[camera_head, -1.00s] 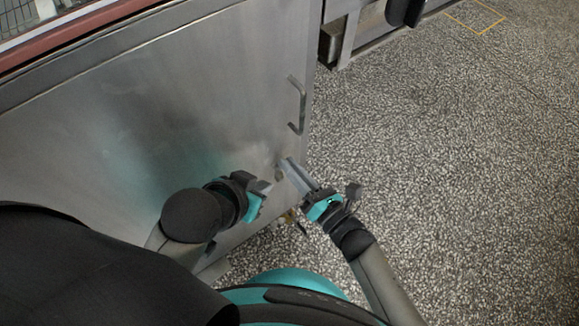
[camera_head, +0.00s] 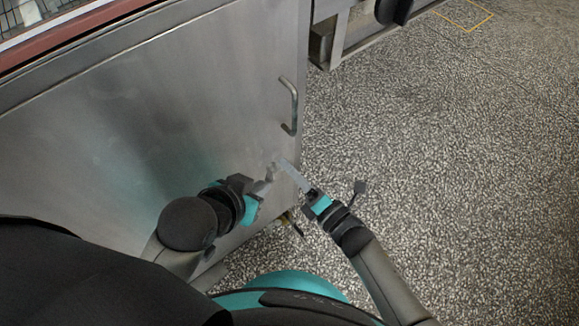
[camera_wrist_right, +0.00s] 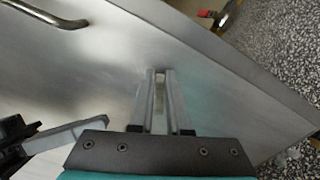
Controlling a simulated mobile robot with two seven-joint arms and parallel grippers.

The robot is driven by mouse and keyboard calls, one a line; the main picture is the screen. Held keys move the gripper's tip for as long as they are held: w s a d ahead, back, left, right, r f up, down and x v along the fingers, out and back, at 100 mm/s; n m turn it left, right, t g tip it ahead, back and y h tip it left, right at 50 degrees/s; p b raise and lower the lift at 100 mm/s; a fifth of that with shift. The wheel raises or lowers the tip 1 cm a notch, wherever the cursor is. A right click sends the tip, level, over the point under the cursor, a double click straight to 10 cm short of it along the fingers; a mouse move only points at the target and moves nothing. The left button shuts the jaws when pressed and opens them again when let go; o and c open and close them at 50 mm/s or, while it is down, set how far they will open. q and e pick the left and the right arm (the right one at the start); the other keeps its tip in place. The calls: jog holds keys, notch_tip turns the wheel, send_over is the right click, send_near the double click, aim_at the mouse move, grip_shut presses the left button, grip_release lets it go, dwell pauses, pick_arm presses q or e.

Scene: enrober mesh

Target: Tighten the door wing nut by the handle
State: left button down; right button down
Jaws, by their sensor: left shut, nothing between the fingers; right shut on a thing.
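The steel door (camera_head: 130,120) fills the left of the head view. Its bent-rod handle (camera_head: 293,105) is near the right edge and also shows at top left in the right wrist view (camera_wrist_right: 50,18). My right gripper (camera_head: 279,163) points at the door below the handle. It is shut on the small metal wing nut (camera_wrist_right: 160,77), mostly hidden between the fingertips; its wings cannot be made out. My left gripper (camera_head: 268,181) is shut and empty, close to the door just below and left of the right fingertips.
A steel frame (camera_head: 335,40) stands beyond the door at the top. The speckled floor (camera_head: 450,160) to the right is clear, with a yellow outline (camera_head: 468,27) at the back.

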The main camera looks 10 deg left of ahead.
pick_arm(q)
jog(key=shift+w+d+f, duration=0.1)
jog(key=shift+w+d, duration=0.05)
jog(key=shift+d, duration=0.15)
pick_arm(e)
jog(key=shift+w+d+f+m, duration=0.15)
jog(key=shift+f+m, duration=0.25)
jog(key=shift+m, duration=0.75)
jog(key=shift+d+f+m, duration=0.1)
jog(key=shift+f+m, duration=0.3)
jog(key=shift+m, duration=0.75)
jog(key=c, duration=0.9)
grip_release()
jog(key=shift+a+r, duration=0.1)
